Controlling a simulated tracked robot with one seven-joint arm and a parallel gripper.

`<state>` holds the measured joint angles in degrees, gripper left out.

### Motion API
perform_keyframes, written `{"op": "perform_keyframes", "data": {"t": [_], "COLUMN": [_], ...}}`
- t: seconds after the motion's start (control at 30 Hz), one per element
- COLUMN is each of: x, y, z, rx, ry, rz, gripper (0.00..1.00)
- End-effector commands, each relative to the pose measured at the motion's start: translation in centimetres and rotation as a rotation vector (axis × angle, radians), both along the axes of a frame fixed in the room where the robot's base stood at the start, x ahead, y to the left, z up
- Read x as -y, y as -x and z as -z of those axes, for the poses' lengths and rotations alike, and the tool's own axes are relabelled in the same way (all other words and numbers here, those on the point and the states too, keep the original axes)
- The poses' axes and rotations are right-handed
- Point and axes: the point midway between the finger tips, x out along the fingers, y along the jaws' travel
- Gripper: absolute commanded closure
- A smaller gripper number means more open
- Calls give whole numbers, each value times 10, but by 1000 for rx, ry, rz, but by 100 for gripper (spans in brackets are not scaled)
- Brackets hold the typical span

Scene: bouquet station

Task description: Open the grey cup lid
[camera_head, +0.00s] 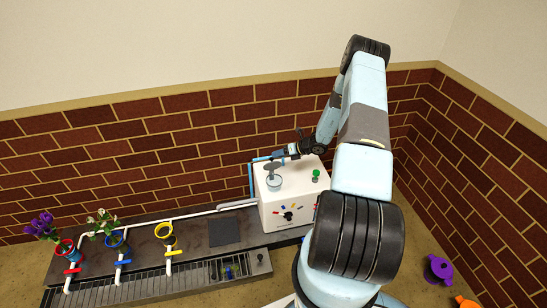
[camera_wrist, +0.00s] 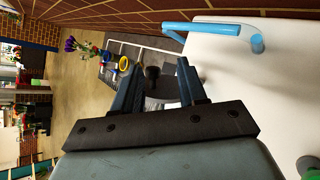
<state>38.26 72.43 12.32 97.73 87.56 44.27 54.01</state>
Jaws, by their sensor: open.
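The grey cup lid (camera_head: 272,166) shows as a small grey disc just above a pale, see-through cup (camera_head: 274,184) on top of the white box (camera_head: 296,202). Whether the lid touches the cup's rim is too small to tell. My gripper (camera_head: 281,155) is above the back of the box, close behind the lid. In the wrist view, my gripper (camera_wrist: 157,68) is open, its two dark fingers apart. A dark knob-like piece (camera_wrist: 152,74) shows between them, with a grey surface below it. The fingers partly hide this area, and contact cannot be made out.
A blue pipe (camera_wrist: 215,28) rises at the box's edge, near my gripper. A green knob (camera_head: 316,173) stands on the box top, right of the cup. Rings hold flowers (camera_head: 42,227) at the left. A purple piece (camera_head: 438,269) lies lower right.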

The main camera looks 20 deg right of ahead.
Motion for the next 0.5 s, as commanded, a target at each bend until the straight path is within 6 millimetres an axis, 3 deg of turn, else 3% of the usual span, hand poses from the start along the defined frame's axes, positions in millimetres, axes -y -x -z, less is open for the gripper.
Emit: {"op": "perform_keyframes", "data": {"t": [0.3,0.5], "x": [37,48], "y": [33,43], "z": [-31,-42], "rx": [-1,-1], "ry": [2,1], "rz": [1,-2], "gripper": [58,58]}}
